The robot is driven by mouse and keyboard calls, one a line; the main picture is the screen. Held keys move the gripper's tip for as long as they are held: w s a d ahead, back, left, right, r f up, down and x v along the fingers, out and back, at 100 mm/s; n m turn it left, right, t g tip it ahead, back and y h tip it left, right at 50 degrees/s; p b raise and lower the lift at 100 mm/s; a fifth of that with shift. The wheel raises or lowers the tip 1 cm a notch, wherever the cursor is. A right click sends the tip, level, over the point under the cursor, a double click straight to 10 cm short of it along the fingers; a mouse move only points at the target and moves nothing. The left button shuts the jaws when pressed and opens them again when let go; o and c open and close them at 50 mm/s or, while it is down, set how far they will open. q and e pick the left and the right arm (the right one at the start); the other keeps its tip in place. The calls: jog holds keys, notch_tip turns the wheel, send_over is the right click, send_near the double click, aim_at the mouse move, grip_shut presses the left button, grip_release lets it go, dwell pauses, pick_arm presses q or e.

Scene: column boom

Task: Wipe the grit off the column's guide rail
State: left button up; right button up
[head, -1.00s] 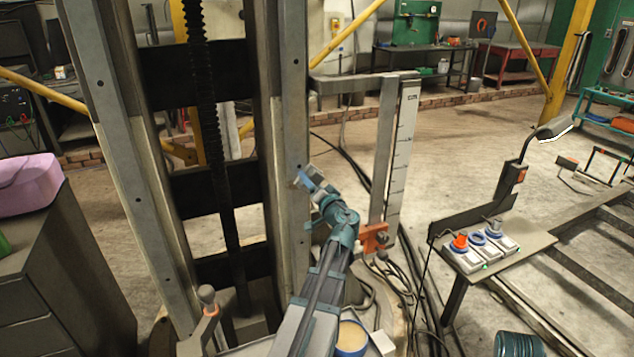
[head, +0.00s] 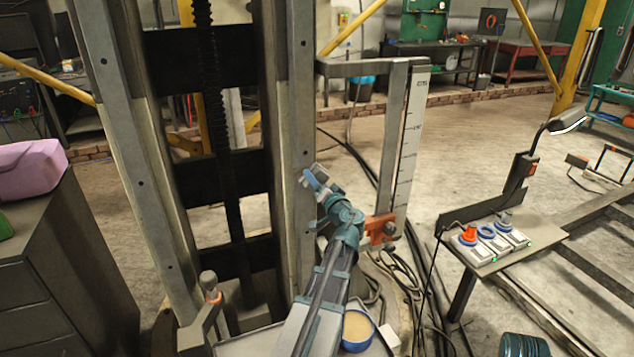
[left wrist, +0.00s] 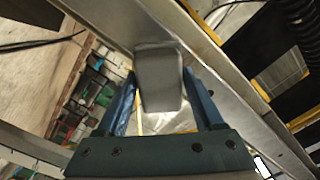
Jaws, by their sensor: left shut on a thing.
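The column has two upright grey steel rails. The right rail (head: 297,110) stands beside my left gripper (head: 313,180), and the left rail (head: 112,130) is farther off. My left gripper is shut on a grey block-like pad (left wrist: 158,82), gripped between its blue fingers in the left wrist view. In the head view the gripper is at the right rail's outer edge, below mid-height. In the left wrist view the rail (left wrist: 215,70) runs diagonally behind the pad. I cannot tell whether the pad touches it. Grit is too small to make out. My right gripper is not in view.
A dark toothed screw (head: 225,150) stands between the rails. A scale post (head: 410,140) with an orange clamp (head: 380,229) is close right of my left gripper. A blue-rimmed tub (head: 357,330) is below. Sockets (head: 485,240) sit on a shelf at right.

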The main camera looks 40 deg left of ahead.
aim_at(304, 165)
pick_arm(q)
jog(key=shift+s+a, duration=0.35)
jog(key=shift+s, duration=0.2)
jog(key=shift+s+a, duration=0.3)
jog(key=shift+s, duration=0.25)
notch_tip(304, 165, up, 4)
jog(key=p, duration=0.4)
jog(key=shift+r, duration=0.15)
jog(key=shift+d, duration=0.1)
jog(key=shift+s+d, duration=0.1)
jog(key=shift+d, duration=0.05)
jog(key=shift+v, duration=2.8)
jog(key=shift+v, duration=1.55)
